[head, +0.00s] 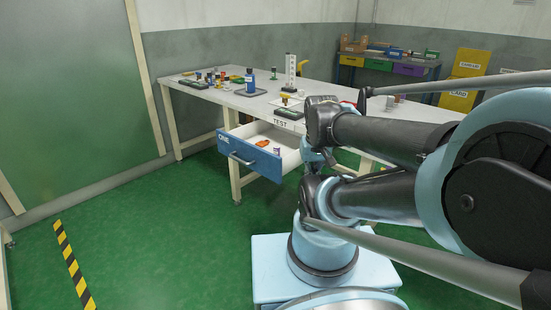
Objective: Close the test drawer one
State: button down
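The test drawer one (248,159) has a blue front marked ONE and a dark bar handle. It stands pulled out from under the front of the bench labelled TEST. Inside it lie a small orange item (262,143) and a small dark and light item (277,150). My arm is folded at the right of the head view, to the right of the drawer and apart from its handle. My gripper cannot be made out behind the arm links.
The white bench (225,95) holds a blue bottle (250,82), a white column (290,72) and several small parts. Green floor is free before the drawer. A yellow-black strip (74,266) lies at the left. Shelves with bins (411,69) stand at the back right.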

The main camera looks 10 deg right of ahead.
aim_at(239, 143)
jog(key=z, duration=0.65)
jog(key=k, duration=0.8)
jog(key=u, duration=0.85)
